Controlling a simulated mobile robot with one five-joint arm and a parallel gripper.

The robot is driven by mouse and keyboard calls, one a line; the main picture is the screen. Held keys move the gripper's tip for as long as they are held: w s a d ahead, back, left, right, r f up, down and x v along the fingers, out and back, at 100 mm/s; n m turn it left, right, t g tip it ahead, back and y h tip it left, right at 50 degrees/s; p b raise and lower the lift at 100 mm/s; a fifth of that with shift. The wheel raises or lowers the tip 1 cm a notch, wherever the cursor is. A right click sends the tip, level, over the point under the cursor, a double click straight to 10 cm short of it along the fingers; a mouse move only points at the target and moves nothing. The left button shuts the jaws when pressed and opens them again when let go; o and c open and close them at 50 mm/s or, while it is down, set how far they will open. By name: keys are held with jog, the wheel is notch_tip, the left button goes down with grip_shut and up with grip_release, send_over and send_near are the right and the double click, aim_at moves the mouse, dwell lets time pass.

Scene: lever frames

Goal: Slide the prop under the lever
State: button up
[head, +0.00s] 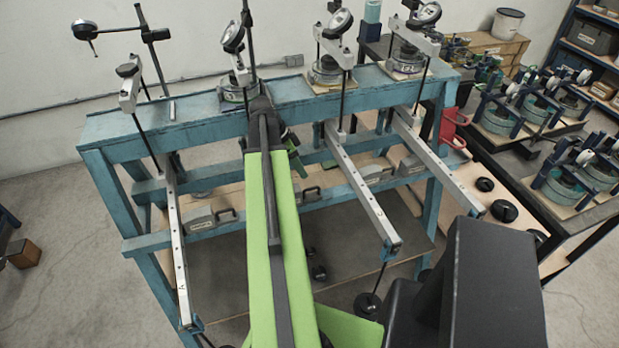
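Several silver lever bars reach forward from a blue frame (225,122): a left lever (176,240), a middle lever (362,190) and a right lever (438,165). The left lever's front end is low in the picture. My green arm covers the space between the left and middle levers, so any lever there is hidden. My gripper (268,108) is at the arm's far end, near the frame's top beam. Its fingers cannot be made out, nor whether it holds anything. I cannot identify the prop for certain.
Dial gauges (232,36) stand above the frame. Grey handled blocks (212,217) sit on the lower shelf. A black weight (368,303) hangs below the middle lever. A bench with round devices (505,115) stands at right.

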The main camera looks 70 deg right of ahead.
jog(key=b, duration=0.7)
send_over(308, 195)
notch_tip(308, 195, down, 7)
jog(key=shift+s+a+f, duration=0.1)
jog(key=shift+c, duration=0.2)
grip_shut()
dwell(0.7)
